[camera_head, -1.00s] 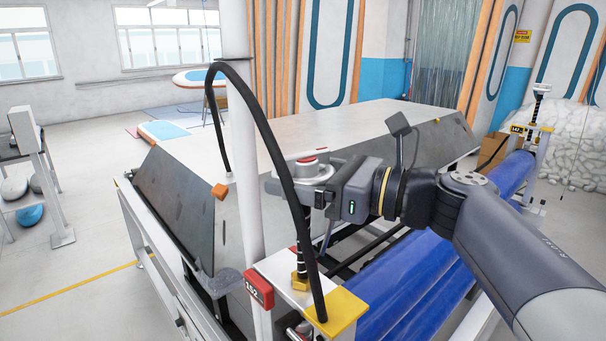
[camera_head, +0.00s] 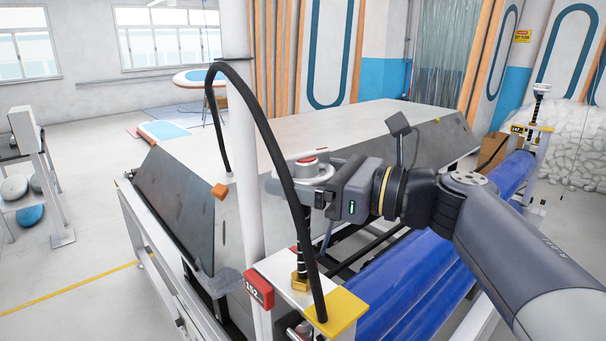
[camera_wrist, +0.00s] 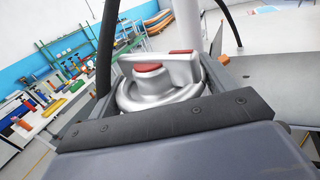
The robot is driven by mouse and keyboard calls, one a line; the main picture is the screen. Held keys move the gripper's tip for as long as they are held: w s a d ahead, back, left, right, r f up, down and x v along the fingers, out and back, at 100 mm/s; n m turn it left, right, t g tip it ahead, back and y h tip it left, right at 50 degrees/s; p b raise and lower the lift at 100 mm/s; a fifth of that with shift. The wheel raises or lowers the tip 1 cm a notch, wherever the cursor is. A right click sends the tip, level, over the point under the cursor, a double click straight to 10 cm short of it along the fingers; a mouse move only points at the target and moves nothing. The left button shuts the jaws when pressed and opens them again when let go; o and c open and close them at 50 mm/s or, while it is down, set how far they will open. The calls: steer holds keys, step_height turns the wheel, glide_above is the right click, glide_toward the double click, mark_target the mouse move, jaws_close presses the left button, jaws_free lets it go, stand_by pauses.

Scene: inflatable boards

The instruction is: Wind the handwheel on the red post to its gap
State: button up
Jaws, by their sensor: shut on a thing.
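The handwheel (camera_head: 312,160) is a silver-grey wheel with a red cap, on top of a dark threaded spindle. The spindle rises from the white bracket of the post with the red tag (camera_head: 258,288), which reads 162. My gripper (camera_head: 308,180) comes in from the right and is shut on the handwheel. The wrist view shows the silver handwheel (camera_wrist: 160,92) between my fingers, with a red centre cap and a second red mark on its arm. The fingers hide part of its rim.
A black hose (camera_head: 272,135) arches close to my gripper, beside a white pole (camera_head: 243,150). Blue rollers (camera_head: 415,275) run below my arm. A large grey-topped table (camera_head: 330,125) stands behind. Another post with a yellow tag (camera_head: 517,129) stands at the far right.

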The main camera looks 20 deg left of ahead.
steer(key=o, duration=0.9)
steer(key=shift+s, duration=0.1)
steer(key=shift+o, duration=0.2)
steer(key=d+b, duration=0.4)
steer(key=d, duration=0.7)
steer(key=shift+s, duration=0.45)
steer(key=shift+a, duration=0.1)
steer(key=shift+c, duration=0.2)
